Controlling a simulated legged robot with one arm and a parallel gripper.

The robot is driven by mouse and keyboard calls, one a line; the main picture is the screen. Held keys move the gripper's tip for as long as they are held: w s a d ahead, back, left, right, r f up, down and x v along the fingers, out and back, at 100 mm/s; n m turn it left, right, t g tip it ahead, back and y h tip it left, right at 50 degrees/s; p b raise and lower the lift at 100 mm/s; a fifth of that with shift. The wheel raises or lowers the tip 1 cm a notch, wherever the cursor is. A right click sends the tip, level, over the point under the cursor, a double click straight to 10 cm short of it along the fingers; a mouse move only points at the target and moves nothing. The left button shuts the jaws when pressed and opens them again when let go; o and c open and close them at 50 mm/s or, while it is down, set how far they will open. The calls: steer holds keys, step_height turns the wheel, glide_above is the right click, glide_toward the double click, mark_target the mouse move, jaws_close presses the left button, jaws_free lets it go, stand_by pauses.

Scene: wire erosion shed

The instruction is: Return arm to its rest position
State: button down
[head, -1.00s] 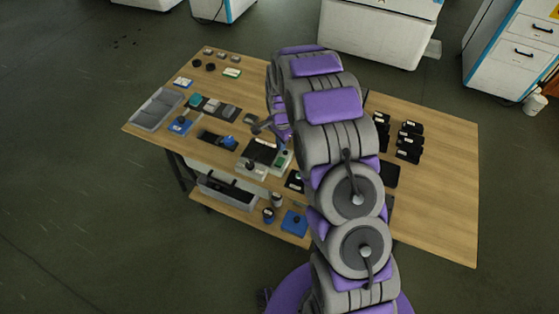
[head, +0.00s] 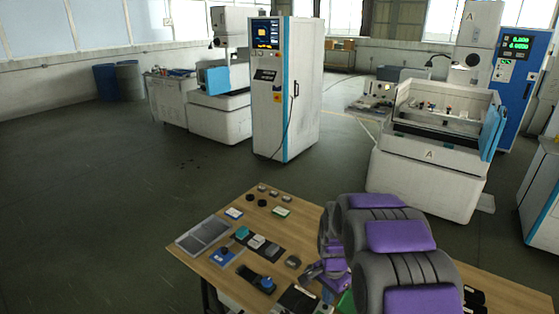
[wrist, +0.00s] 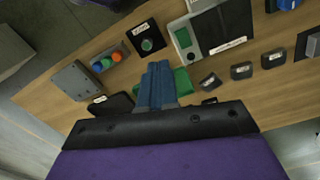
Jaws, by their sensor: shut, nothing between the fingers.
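My gripper (wrist: 157,82) shows in the wrist view as a pair of blue fingers pressed together, with nothing between them. It is over the wooden bench (wrist: 50,92), in front of a green item (wrist: 183,80) that it partly covers. I cannot tell whether the fingers touch that item. In the head view my grey and purple arm (head: 388,245) reaches up from the bottom right over the wooden bench (head: 217,274). The fingers cannot be made out there.
Near the gripper are a block with coloured knobs (wrist: 104,62), a black block with a green knob (wrist: 147,40) and a grey device with a screen (wrist: 222,28). The head view shows a grey tray (head: 203,235), a tall cabinet (head: 285,90), a white machine (head: 425,180) and open floor (head: 100,200).

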steer(key=s+r+n, duration=0.3)
steer(key=s+r, duration=0.2)
steer(key=s, duration=0.7)
steer(key=s+r+n+g, duration=0.1)
steer(key=s+r+n, duration=0.3)
steer(key=s, duration=0.8)
steer(key=s+r+n, duration=0.3)
steer(key=s+r, duration=0.4)
steer(key=s, duration=0.5)
steer(key=shift+n, duration=0.3)
steer(key=shift+r, duration=0.1)
